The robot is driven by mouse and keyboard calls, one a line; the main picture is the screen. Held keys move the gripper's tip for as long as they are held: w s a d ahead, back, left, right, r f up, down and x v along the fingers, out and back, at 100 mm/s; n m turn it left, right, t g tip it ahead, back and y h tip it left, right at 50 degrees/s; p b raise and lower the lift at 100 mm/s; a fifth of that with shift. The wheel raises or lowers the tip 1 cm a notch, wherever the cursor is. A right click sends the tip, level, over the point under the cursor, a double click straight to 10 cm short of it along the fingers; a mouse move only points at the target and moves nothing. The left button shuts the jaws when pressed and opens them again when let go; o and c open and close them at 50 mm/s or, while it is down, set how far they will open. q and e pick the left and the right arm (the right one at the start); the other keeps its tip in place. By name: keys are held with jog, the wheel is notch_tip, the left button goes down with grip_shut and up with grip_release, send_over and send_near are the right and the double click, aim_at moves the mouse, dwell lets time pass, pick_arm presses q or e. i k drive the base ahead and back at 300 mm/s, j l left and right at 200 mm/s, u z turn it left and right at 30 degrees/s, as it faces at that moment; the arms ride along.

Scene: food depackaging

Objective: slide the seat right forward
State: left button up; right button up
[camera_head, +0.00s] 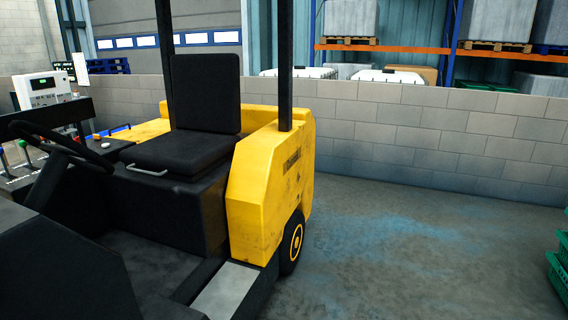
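The black seat (180,151) sits in the cab of a yellow forklift (262,190) at the left of the head view. Its cushion is flat and its backrest (205,94) stands upright behind it. A light metal bar handle (146,171) shows at the cushion's front lower edge. Neither of my grippers is in view, and nothing is seen touching the seat or the handle.
A black steering wheel (62,143) and coloured levers (22,146) are left of the seat. Dark posts (285,70) rise beside the backrest. A block wall (430,140) stands behind. Green crates (559,270) are at the right edge. The floor (400,260) between is clear.

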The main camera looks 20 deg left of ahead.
aim_at(206, 87)
jog(key=i+u, duration=0.1)
jog(key=i, duration=0.5)
jog(key=i+l+u, duration=0.1)
jog(key=i, duration=0.5)
jog(key=i+l+u, duration=0.15)
jog(key=i, duration=0.45)
